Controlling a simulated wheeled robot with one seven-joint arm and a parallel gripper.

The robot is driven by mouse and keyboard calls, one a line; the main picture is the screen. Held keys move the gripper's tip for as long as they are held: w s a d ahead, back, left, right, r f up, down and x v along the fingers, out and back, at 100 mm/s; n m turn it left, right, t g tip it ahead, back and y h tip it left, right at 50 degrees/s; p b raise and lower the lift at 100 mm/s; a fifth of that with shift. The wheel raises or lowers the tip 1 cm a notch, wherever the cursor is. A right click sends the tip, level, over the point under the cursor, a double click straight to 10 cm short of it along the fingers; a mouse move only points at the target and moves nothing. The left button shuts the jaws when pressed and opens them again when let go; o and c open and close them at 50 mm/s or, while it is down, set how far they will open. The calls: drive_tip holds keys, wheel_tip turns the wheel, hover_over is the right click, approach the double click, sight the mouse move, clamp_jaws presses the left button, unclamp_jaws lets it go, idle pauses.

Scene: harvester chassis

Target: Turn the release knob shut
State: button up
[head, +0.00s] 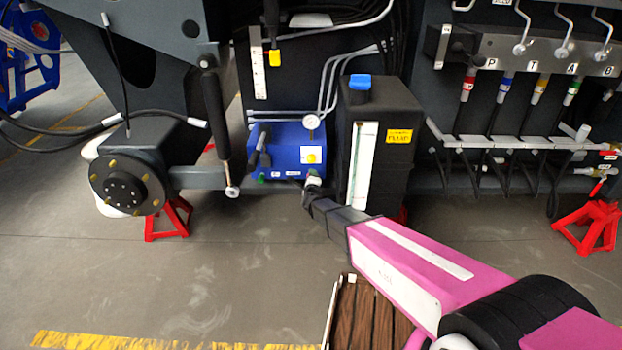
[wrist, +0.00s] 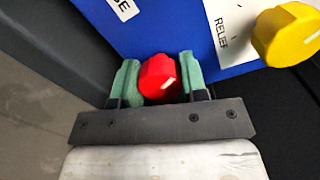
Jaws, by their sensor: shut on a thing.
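The red release knob (wrist: 158,77) sits between the two green fingers of my gripper (wrist: 157,82) in the wrist view, at the lower edge of a blue pump unit (wrist: 170,28). The fingers are shut on the knob from both sides. In the head view my gripper (head: 313,183) is at the lower right corner of the blue pump unit (head: 285,150), and the red knob is hidden there. The knob's turn angle cannot be told.
A yellow knob (wrist: 285,35) beside a "RELIEF" label stands close to the right of my gripper. A black tank (head: 384,150) with a blue cap is right of the pump unit. A gauge (head: 312,121) and thin pipes rise above it. Open floor (head: 230,280) lies in front.

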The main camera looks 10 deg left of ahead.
drive_tip(key=m, duration=0.5)
idle(0.8)
drive_tip(key=o, duration=0.9)
drive_tip(key=v, duration=1.1)
drive_tip(key=shift+f, duration=0.1)
